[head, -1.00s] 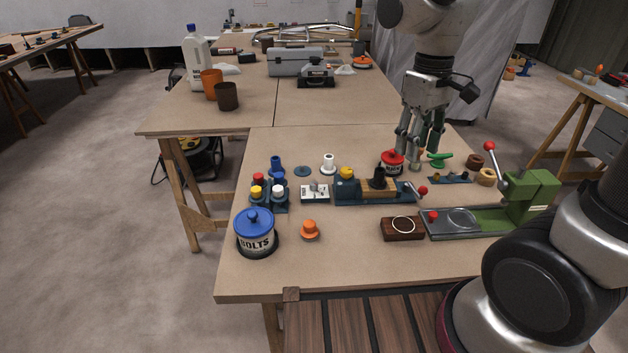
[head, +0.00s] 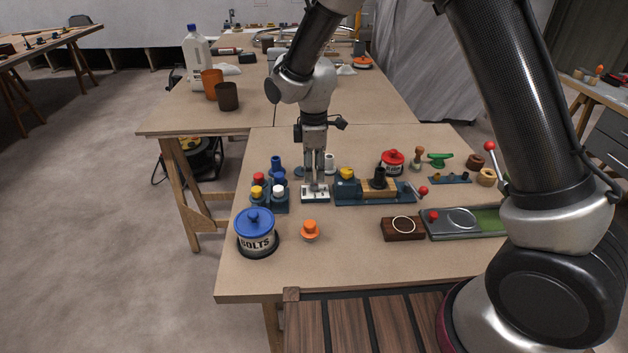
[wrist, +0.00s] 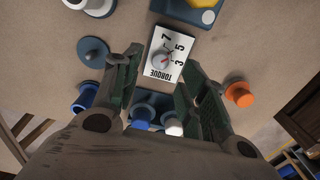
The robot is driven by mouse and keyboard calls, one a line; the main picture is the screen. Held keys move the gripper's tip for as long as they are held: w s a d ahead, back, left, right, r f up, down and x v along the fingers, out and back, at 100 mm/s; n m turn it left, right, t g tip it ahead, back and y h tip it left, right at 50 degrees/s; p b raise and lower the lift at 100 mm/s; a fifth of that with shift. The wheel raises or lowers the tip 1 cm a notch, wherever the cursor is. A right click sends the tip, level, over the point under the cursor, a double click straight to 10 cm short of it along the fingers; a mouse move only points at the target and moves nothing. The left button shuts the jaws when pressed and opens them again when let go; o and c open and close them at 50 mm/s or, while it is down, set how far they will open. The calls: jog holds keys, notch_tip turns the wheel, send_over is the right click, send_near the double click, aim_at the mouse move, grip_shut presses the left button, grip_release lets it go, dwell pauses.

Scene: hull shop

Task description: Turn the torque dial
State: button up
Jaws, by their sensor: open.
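The torque dial (wrist: 161,57) is a small round grey knob on a white plate (wrist: 172,69) with the word TORQUE and the numbers 3, 5 and 7. The white plate sits on a dark base, and in the head view the plate (head: 315,196) lies on the near table, partly hidden by my gripper. My gripper (head: 315,183) points down over the plate. In the wrist view its open fingers (wrist: 161,66) stand apart on either side of the plate's lower part, with nothing held between them. Whether a fingertip touches the dial is not clear.
A blue rack with coloured pegs (head: 270,203) stands close left of the plate. A blue fixture with a wooden block (head: 372,188) stands close right. An orange knob (head: 310,230) and a bolts tin (head: 256,234) are in front.

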aim_at(314, 183)
jog(key=shift+f, duration=2.15)
grip_shut()
